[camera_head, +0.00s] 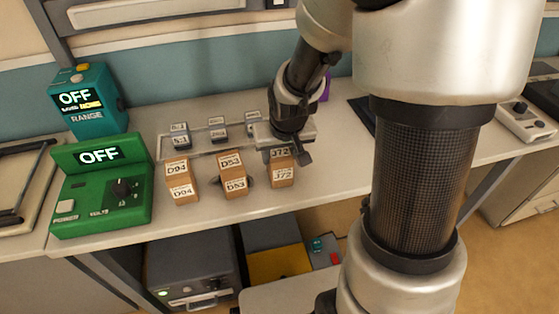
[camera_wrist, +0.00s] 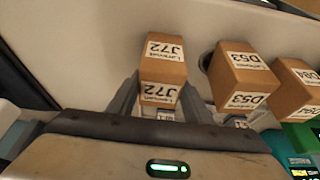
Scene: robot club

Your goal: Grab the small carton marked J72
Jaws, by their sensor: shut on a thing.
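The small carton marked J72 (camera_head: 283,174) is brown cardboard with white labels. It stands at the right end of a row of cartons on the bench. My gripper (camera_head: 280,152) is at this carton from behind and above, shut on it. In the wrist view the J72 carton (camera_wrist: 163,70) sits between the two fingers of my gripper (camera_wrist: 160,98). I cannot tell whether its base touches the bench.
A clear rack (camera_head: 205,150) with several small labelled pieces lies behind the cartons. A green box (camera_head: 100,185) reading OFF and a teal RANGE box (camera_head: 88,105) stand at left. A dark box (camera_head: 190,262) sits below.

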